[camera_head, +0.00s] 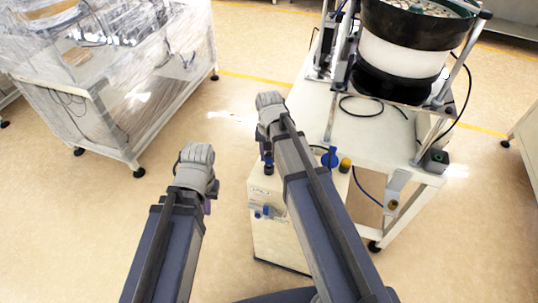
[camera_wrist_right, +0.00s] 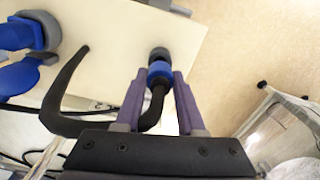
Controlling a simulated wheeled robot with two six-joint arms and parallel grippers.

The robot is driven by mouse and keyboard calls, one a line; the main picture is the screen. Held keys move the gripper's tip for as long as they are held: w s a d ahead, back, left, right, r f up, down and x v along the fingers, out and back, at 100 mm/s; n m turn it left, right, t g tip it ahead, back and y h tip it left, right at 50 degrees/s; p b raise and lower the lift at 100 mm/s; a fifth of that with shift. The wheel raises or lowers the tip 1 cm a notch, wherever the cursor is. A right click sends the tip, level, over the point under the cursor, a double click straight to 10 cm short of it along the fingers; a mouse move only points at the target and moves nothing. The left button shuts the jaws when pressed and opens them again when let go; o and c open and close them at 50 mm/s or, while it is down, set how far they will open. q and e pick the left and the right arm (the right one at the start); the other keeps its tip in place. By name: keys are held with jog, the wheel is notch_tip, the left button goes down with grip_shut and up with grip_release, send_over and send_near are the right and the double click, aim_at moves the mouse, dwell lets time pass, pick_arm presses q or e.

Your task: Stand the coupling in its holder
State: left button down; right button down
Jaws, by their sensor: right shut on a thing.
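In the right wrist view the coupling (camera_wrist_right: 159,72) is a blue ring with dark ends, and a black hose (camera_wrist_right: 62,85) curves away from it to the left. My right gripper (camera_wrist_right: 158,78) has its purple fingers closed on either side of the coupling. In the head view my right gripper (camera_head: 270,104) is above the white cabinet's far side, and the coupling is hidden there. My left gripper (camera_head: 198,158) is over open floor to the left, its fingers too unclear to judge. I cannot pick out the holder with certainty.
A white cabinet (camera_head: 263,222) stands below my right arm, with blue fittings (camera_head: 329,158) on top. Blue parts (camera_wrist_right: 18,75) lie left of the coupling. A feeder table (camera_head: 378,135) stands right, a wrapped machine (camera_head: 100,90) left. The floor between is clear.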

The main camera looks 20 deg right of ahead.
jog(key=shift+f+b, duration=1.3)
dwell(0.9)
jog(key=shift+c, duration=1.1)
grip_release()
jog(key=shift+r+p, duration=3.65)
jog(key=shift+r, duration=0.1)
notch_tip(320, 180, up, 4)
jog(key=p, duration=0.4)
